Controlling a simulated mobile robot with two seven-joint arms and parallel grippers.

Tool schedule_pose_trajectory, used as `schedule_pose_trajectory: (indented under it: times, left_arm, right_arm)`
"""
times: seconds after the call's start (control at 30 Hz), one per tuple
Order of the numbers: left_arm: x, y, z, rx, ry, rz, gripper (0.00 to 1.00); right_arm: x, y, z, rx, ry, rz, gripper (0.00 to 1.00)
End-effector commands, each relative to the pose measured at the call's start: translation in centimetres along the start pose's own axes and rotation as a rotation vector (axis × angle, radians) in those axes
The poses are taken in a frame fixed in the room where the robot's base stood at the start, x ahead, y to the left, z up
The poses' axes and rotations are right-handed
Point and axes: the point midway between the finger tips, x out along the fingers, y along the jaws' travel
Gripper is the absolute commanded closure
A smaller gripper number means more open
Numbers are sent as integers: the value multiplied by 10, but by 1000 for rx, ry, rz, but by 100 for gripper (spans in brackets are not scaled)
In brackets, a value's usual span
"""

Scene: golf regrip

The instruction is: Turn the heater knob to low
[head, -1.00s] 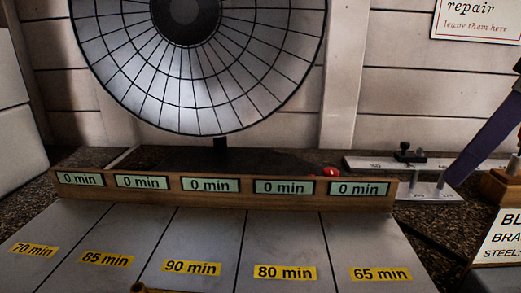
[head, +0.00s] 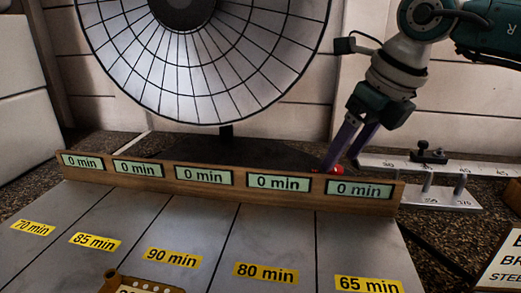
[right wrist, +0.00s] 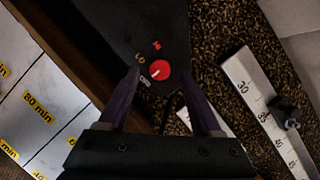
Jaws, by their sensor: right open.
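The heater is a large round dish (head: 200,90) with a wire grille on a dark base (head: 235,150). Its red knob (right wrist: 160,70) sits on the base, with a light pointer mark towards the lower left, on the side of the lowest label. In the head view the knob (head: 338,170) shows at the base's right end. My right gripper (head: 342,165) is open, pointing down at the knob. In the right wrist view its purple fingers (right wrist: 162,78) appear either side of the knob; contact is unclear. My left gripper is not shown.
A wooden rail (head: 215,187) with several "0 min" displays runs in front of the heater. Grey lanes (head: 120,215) with yellow time labels lie before it. A white ruler gauge (head: 450,195) stands right of the knob. A tan holed piece (head: 150,287) shows at the bottom edge.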

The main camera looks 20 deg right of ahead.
Motion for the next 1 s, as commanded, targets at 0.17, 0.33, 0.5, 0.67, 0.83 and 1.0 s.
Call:
schedule_pose_trajectory:
  times: [0.17, 0.33, 0.5, 0.67, 0.83, 1.0]
  left_arm:
    - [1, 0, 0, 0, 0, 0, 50]
    - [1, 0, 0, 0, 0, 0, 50]
    - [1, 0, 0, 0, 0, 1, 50]
    - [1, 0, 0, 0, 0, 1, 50]
    - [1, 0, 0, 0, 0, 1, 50]
    - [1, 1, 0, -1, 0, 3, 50]
  right_arm:
    - [16, 0, 0, 0, 0, 0, 34]
    - [19, 0, 0, -1, 0, 0, 34]
    - [18, 0, 0, -1, 0, 0, 40]
    - [18, 0, 0, -1, 0, 0, 58]
    - [18, 0, 0, -1, -1, 0, 77]
    - [18, 0, 0, -1, -1, 0, 96]
